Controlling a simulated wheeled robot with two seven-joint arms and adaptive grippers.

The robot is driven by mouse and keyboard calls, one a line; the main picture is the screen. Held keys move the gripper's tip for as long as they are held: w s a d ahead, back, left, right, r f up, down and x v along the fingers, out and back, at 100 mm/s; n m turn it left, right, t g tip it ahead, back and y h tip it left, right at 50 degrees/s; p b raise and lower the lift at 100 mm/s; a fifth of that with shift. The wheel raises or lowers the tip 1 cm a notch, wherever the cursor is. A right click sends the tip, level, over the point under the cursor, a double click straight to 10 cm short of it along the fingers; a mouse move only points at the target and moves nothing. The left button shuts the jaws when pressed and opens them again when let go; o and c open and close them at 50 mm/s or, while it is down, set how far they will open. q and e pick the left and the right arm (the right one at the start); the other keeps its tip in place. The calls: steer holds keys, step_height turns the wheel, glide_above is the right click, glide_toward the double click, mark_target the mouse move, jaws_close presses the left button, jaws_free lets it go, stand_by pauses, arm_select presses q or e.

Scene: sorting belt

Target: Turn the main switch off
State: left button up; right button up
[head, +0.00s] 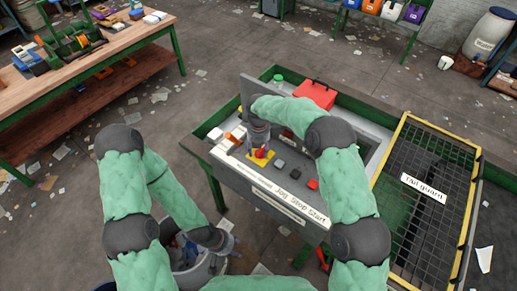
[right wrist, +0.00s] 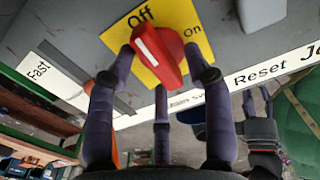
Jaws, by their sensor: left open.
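The main switch is a red knob (right wrist: 158,55) with a white line on a yellow plate marked Off and On. The upper end of its line lies toward the Off label in the right wrist view. In the head view the switch (head: 261,154) is on the front of the grey control panel (head: 232,172). My right gripper (right wrist: 160,58) has its fingers on both sides of the knob, seemingly touching it, with a third finger below. My left gripper (head: 228,238) is open and empty, low in front of the panel, near a grey bucket.
Jog, Stop and Start labels (head: 300,205) run along the panel edge, with small buttons above. A red box (head: 316,94) stands behind. A yellow-framed tail guard (head: 425,190) is at right. The grey bucket (head: 200,272) stands below the panel. A cluttered workbench (head: 115,45) is at far left.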

step_height(320, 180, up, 12)
stand_by(0.6)
stand_by(0.5)
